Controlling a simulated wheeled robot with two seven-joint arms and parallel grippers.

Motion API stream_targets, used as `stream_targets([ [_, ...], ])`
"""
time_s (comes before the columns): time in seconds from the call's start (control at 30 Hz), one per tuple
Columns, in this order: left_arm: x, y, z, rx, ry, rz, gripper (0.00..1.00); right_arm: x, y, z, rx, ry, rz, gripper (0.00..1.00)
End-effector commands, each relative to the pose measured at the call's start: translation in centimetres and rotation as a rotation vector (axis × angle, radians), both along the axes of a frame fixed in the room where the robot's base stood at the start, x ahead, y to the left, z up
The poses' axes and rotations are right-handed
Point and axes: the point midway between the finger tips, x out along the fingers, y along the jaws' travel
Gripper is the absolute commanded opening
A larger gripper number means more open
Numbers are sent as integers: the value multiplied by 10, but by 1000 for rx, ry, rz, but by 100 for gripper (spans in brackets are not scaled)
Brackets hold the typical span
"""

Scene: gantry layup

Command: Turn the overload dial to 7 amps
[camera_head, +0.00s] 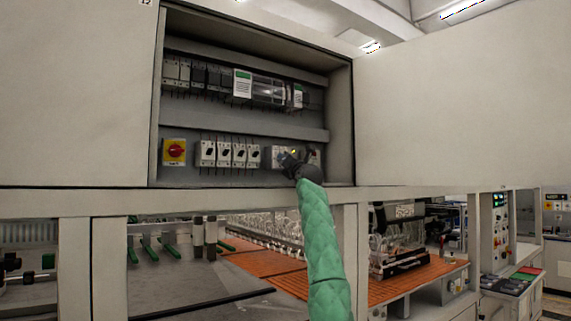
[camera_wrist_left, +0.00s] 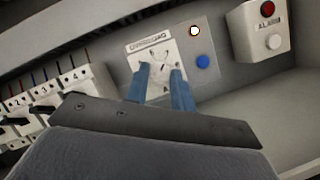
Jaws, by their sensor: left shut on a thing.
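The overload unit (camera_wrist_left: 170,50) is a pale plate with a printed scale, set in the cabinet. It carries a small dial (camera_wrist_left: 160,70) with a dark mark, partly between my fingers; I cannot read the numbers or its setting. My left gripper (camera_wrist_left: 161,76) has its two blue fingers on either side of the dial, shut on it. In the head view my left gripper (camera_head: 291,157) is dark, at the end of a green-sleeved arm, and covers most of the unit. My right gripper is not in view.
An alarm box (camera_wrist_left: 262,32) stands to the right, numbered breakers (camera_wrist_left: 45,95) to the left. A red rotary switch (camera_head: 175,151) is at the cabinet's left. The cabinet wall (camera_head: 340,120) bounds the right.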

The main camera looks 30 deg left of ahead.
Motion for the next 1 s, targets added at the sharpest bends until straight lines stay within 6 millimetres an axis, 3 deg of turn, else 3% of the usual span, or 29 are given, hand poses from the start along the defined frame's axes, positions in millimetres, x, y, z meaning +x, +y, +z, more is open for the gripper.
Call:
stream_targets([
  [0.57, 0, -1, 3, 12, 21, -1, 1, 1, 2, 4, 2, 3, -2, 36],
  [0.6, 0, -1, 3, 12, 21, 0, 28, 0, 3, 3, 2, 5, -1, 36],
  [0.7, 0, -1, 3, 12, 21, -1, 46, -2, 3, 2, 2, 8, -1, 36],
  [1.0, 0, -1, 1, 10, 22, 0, 46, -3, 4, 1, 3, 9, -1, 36],
])
